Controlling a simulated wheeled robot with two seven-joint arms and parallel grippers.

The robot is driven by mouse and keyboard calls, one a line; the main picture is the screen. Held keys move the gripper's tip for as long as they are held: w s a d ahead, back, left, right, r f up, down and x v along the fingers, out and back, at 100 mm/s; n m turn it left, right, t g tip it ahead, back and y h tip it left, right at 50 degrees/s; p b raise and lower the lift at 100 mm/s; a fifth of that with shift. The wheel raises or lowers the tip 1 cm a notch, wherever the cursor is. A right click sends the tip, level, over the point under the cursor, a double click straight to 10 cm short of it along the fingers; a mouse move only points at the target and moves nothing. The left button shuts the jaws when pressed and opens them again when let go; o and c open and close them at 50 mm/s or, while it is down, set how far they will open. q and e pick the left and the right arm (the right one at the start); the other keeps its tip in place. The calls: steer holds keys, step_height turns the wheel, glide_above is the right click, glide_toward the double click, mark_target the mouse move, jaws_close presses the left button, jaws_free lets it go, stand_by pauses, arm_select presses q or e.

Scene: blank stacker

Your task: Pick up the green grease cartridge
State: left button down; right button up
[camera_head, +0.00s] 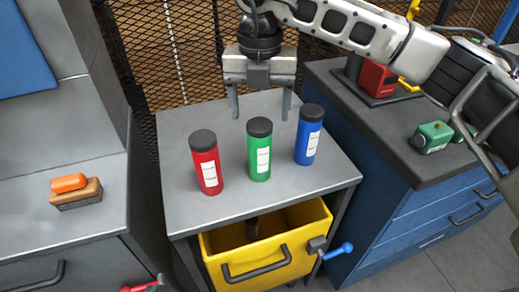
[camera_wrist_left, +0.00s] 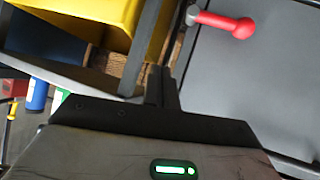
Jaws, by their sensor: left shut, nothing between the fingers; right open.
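The green grease cartridge (camera_head: 259,150) stands upright with a dark cap and a white label on the grey table, between a red cartridge (camera_head: 206,162) and a blue cartridge (camera_head: 308,135). My right gripper (camera_head: 260,108) is open and empty, fingers pointing down, just behind and above the green cartridge's cap. My left gripper (camera_wrist_left: 162,88) shows only in the left wrist view, fingers together with nothing between them. In that view the blue cartridge (camera_wrist_left: 38,93) and a sliver of the green one (camera_wrist_left: 60,99) show at the left, apart from the fingers.
A yellow drawer (camera_head: 290,215) is under the table, with a blue-knobbed lever (camera_head: 338,251). A grey counter at left bears an orange-topped brush-like block (camera_head: 76,193). A blue cabinet at right bears a green item (camera_head: 432,137) and a red device (camera_head: 376,79). A red knob (camera_wrist_left: 243,28) shows near my left gripper.

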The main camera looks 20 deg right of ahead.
mark_target(259, 124)
steer(key=shift+s+f+p, duration=0.1)
steer(key=shift+f+p, duration=0.3)
steer(key=shift+f, duration=2.9)
steer(key=shift+a, duration=0.1)
steer(key=c, duration=1.4)
